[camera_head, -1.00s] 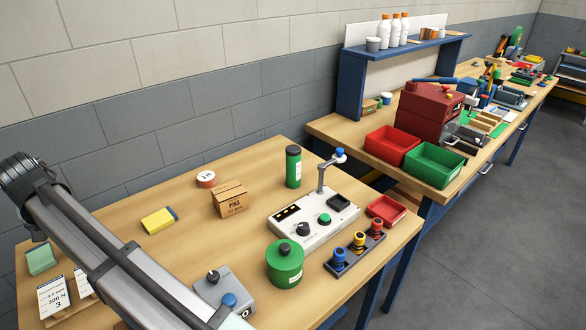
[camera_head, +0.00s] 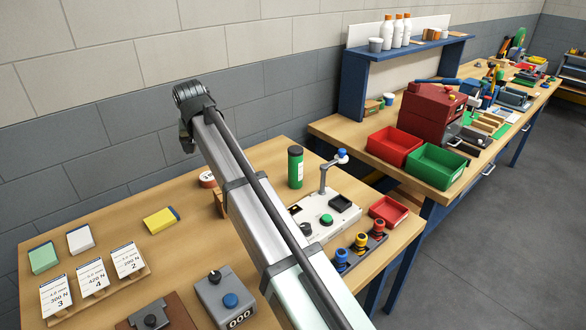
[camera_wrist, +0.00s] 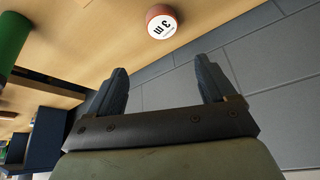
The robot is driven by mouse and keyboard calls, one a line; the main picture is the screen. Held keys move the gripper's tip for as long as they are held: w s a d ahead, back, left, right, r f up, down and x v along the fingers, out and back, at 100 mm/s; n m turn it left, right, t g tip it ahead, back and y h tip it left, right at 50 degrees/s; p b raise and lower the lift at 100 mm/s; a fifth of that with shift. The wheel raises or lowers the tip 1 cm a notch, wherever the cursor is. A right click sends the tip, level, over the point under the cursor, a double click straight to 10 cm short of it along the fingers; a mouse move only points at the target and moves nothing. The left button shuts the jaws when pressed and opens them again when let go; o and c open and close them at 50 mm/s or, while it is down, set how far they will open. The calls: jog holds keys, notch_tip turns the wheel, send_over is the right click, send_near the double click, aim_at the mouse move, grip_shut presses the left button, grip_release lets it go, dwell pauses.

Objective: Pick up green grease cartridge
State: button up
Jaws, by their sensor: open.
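The green grease cartridge (camera_head: 295,168) is a tall green cylinder with a black cap and a white label. It stands upright on the near wooden bench, behind the white device. A green cylinder, apparently the cartridge, also shows cut off at the left edge of the wrist view (camera_wrist: 12,42). My gripper (camera_wrist: 161,82) is open, with nothing between its two dark fingers. The cartridge is apart from the fingers, to their left in the wrist view. In the head view my arm reaches up and left, and the fingers cannot be made out.
A round "3 m" roll (camera_wrist: 161,21) lies near the wall. A cardboard box (camera_head: 221,203) is mostly behind my arm.

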jog(key=w+d+r+m, duration=0.2)
jog(key=w+d, duration=0.4)
jog(key=d, duration=0.6)
jog(key=n+g, duration=0.1)
jog(key=n, duration=0.4)
send_near(296, 149)
jog(key=shift+y, duration=0.3)
jog(key=x, duration=0.7)
jog(key=shift+w+d+f, duration=0.25)
jog(key=shift+w, duration=0.15)
jog(key=shift+s+x, duration=0.15)
jog(key=shift+x, duration=1.15)
jog(key=shift+s+x, duration=0.15)
jog(key=shift+x, duration=1.15)
jog(key=shift+c, duration=0.5)
jog(key=c, duration=1.3)
